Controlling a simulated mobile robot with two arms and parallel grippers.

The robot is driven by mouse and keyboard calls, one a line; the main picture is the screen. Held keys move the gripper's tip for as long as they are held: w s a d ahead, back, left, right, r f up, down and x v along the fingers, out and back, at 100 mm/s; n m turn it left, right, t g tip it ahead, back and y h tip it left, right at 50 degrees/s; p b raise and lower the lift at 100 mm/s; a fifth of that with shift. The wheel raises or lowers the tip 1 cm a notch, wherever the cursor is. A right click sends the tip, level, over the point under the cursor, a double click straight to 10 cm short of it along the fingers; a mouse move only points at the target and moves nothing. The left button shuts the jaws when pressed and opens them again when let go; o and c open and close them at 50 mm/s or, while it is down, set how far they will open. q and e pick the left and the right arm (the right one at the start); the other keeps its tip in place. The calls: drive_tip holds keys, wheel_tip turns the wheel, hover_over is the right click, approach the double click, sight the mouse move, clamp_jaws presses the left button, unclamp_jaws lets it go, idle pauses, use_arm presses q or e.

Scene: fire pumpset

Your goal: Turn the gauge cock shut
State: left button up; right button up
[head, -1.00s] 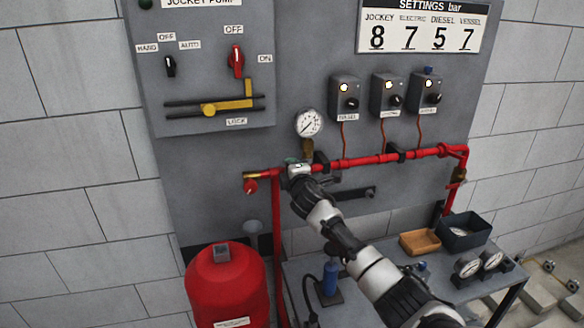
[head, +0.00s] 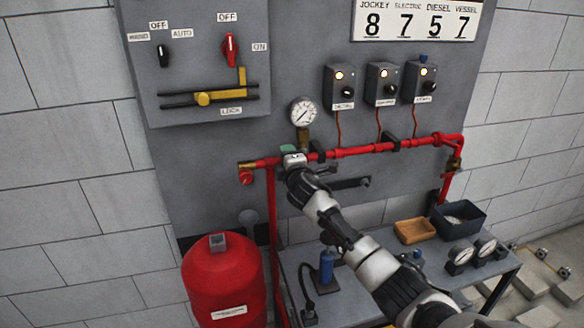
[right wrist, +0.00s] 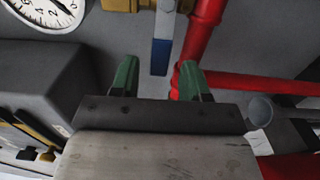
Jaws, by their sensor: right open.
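The pressure gauge (head: 304,112) is on the grey panel, above a brass gauge cock (head: 303,138) on the red pipe. The gauge also shows, cut off, in the right wrist view (right wrist: 45,12). There, the cock's brass body (right wrist: 120,4) is at the top edge and its lever (right wrist: 161,57), with a blue sleeve, points down the picture. My right gripper (right wrist: 157,78) is open, its green fingertips apart on either side of the lever's free end; I cannot tell whether they touch it. In the head view my right gripper (head: 290,151) hides the lever. My left gripper is not in view.
The red pipe (head: 365,149) runs along the panel close to my gripper, with a red vertical pipe (head: 272,230) below. Switch boxes (head: 339,87) are to the right. A red vessel (head: 225,285) stands lower left. A bench (head: 345,297) holds trays and loose gauges.

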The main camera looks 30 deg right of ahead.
drive_tip(key=b+v, duration=0.1)
drive_tip(key=v, duration=0.9)
drive_tip(key=shift+s, duration=0.2)
drive_tip(key=shift+f, duration=0.15)
